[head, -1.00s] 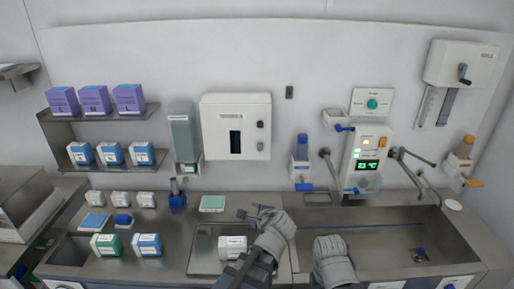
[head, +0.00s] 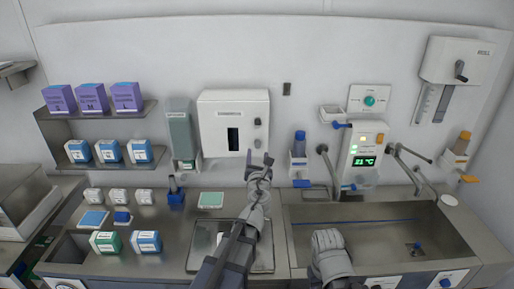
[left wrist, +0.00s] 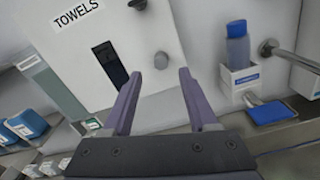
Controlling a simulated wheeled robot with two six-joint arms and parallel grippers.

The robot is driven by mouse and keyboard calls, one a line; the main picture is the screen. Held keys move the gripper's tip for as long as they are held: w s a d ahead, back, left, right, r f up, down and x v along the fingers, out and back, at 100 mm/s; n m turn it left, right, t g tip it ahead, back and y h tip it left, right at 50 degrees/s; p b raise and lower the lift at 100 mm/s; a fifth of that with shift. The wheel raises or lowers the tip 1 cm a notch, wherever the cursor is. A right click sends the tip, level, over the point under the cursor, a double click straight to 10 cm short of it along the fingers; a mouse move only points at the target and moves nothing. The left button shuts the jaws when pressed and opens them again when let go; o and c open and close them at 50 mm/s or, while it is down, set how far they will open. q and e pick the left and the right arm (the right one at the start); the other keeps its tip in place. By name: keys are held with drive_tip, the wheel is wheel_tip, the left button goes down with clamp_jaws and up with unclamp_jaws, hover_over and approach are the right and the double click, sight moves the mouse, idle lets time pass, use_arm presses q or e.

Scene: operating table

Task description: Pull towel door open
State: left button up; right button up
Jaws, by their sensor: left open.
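The white towel box (head: 233,105) hangs on the back wall, its door closed, with a dark slot (head: 233,139) and two dark round knobs at its right edge. In the left wrist view its door (left wrist: 75,50) reads TOWELS, and the lower knob (left wrist: 161,61) shows just beyond my fingertips. My left gripper (head: 261,160) is open and empty, just below the lower knob in the head view; its spread fingers (left wrist: 157,80) also show in the left wrist view. My right gripper (head: 328,243) is low over the sink's left edge; its jaws are unclear.
A green-grey dispenser (head: 181,135) hangs left of the box. A blue bottle in a holder (head: 299,164) is on the right, also in the left wrist view (left wrist: 238,52). The steel tray (head: 204,250) lies beneath my left arm. The sink (head: 385,240) is at right.

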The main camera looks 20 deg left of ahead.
sight(257, 146)
use_arm(q)
drive_tip(key=x, duration=0.6)
drive_tip(key=shift+w+f, duration=0.1)
drive_tip(key=shift+w, duration=0.05)
clamp_jaws()
idle(1.2)
